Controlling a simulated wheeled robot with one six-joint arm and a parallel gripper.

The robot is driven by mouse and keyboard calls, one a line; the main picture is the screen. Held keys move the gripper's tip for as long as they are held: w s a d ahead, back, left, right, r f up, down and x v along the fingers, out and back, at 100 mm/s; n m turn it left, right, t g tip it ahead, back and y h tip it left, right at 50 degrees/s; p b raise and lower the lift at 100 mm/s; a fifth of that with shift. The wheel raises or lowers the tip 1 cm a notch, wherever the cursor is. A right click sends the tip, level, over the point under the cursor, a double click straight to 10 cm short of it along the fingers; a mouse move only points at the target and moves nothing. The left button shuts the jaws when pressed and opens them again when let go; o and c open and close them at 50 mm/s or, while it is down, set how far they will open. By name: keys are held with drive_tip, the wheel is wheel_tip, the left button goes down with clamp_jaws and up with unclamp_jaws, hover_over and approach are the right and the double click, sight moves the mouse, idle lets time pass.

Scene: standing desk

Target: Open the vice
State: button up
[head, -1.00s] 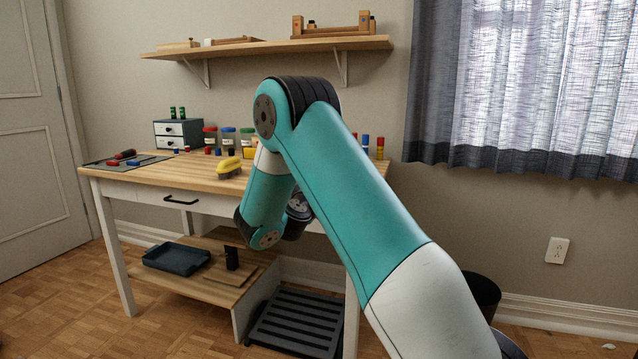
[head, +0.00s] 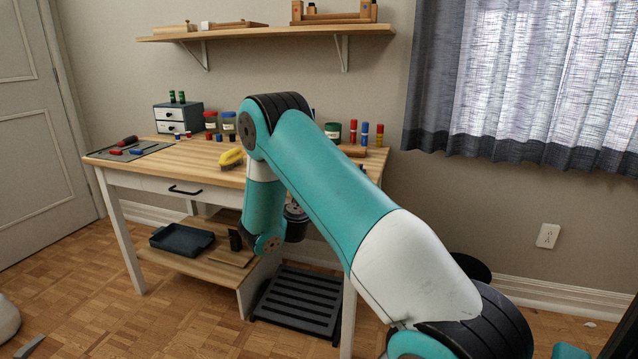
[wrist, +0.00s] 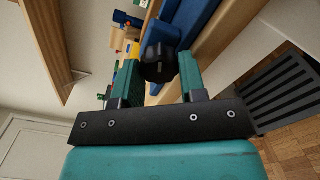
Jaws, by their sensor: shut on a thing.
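The blue vice (wrist: 190,14) shows in the upper middle of the wrist view, at the edge of the wooden desk. A black round knob (wrist: 157,64) on its near side sits between the two teal fingers of my gripper (wrist: 160,75). My gripper is shut on this knob. In the head view my arm hides the vice, and the fingers cannot be made out.
A wall shelf (head: 270,33) hangs above.

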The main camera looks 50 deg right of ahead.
drive_tip(key=n, duration=1.2)
drive_tip(key=shift+s, duration=0.1)
drive_tip(key=shift+f, duration=0.1)
idle(0.5)
drive_tip(key=o, duration=0.9)
drive_tip(key=shift+b, duration=0.3)
